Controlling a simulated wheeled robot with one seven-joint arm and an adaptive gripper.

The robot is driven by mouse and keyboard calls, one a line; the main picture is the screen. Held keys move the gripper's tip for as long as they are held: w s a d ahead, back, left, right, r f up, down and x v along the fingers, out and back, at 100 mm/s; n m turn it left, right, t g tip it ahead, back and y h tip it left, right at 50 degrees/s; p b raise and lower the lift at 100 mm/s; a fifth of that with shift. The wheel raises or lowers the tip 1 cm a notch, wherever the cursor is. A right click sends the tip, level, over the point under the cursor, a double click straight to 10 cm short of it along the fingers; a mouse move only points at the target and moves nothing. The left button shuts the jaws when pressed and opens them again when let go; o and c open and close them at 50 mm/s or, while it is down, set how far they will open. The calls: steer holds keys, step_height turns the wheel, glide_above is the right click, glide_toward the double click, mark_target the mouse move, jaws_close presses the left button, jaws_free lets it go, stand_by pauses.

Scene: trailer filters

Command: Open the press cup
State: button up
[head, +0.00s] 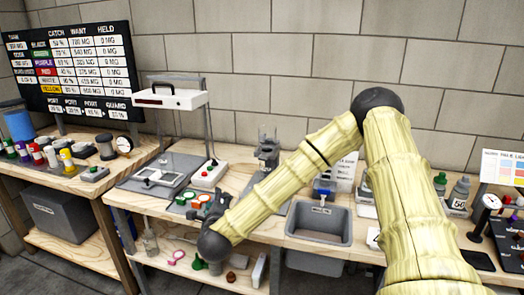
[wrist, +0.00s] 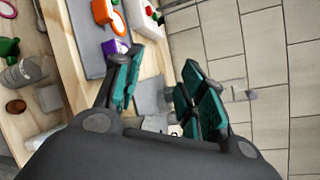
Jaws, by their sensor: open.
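I cannot tell for sure which thing is the press cup. A grey device with a clear upper part (head: 267,148) stands on the bench near the wall, left of my arm. My gripper (head: 216,203) is low at the bench's front edge in the head view, partly hidden by my own wrist. In the wrist view my gripper (wrist: 155,78) has its teal fingers apart with nothing between them. A purple-topped item (wrist: 117,47) is beside the left finger.
A white box with a red button (head: 209,174) is on the bench behind my gripper. A grey sink bin (head: 319,223) is to the right. A lower shelf (head: 215,275) holds several small items.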

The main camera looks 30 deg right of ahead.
steer(key=d+r+m+h, duration=0.4)
steer(key=d+r+m, duration=0.3)
steer(key=r, duration=0.1)
steer(key=m+g+h, duration=0.3)
steer(key=m, duration=0.3)
glide_toward(261, 138)
steer(key=d, duration=0.1)
steer(key=x, duration=1)
steer(key=shift+w+a+p, duration=0.1)
steer(key=shift+w+p, duration=0.1)
steer(key=shift+p, duration=0.2)
steer(key=shift+c, duration=0.4)
jaws_close()
